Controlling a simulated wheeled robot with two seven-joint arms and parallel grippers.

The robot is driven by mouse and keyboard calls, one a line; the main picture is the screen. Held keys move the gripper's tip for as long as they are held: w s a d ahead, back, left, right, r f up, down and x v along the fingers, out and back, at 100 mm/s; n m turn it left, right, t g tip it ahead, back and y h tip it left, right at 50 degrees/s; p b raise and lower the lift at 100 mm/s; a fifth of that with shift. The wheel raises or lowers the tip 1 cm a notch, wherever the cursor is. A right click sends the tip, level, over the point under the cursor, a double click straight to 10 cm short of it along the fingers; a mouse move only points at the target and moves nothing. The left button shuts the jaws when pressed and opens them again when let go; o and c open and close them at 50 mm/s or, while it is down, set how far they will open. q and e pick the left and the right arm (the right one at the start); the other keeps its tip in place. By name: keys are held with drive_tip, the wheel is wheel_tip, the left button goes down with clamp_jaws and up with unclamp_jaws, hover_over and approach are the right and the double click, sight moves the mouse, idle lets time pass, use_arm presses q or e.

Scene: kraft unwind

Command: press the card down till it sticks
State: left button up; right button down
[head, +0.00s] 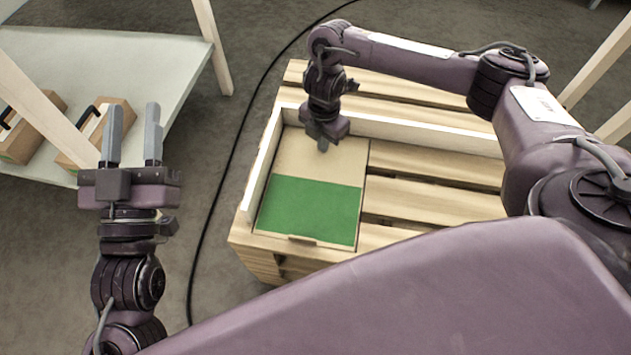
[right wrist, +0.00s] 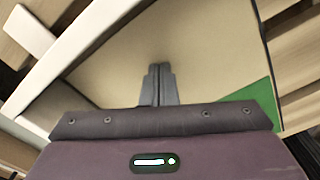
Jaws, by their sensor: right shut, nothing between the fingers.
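A flat panel lies in the corner of a wooden pallet, its far part plain tan card (head: 342,157) and its near part green (head: 311,208). The tan surface fills much of the right wrist view (right wrist: 205,55), with a green corner (right wrist: 250,98) at right. My right gripper (head: 323,146) is shut and empty, pointing down at the tan part near its far left. Its closed fingertips (right wrist: 159,68) are at or just above the surface; I cannot tell whether they touch. My left gripper (head: 134,108) is open and empty, held up away from the pallet at left.
The slatted pallet (head: 435,205) has raised pale rails (head: 262,165) along the panel's left and far sides. A small notch tab (head: 302,240) shows at the panel's near edge. A pale table (head: 110,65) at left holds boxes with black handles (head: 100,130). A black cable (head: 232,150) crosses the floor.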

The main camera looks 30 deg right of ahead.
drive_tip(key=shift+f, duration=0.25)
drive_tip(key=shift+f, duration=0.1)
idle(1.6)
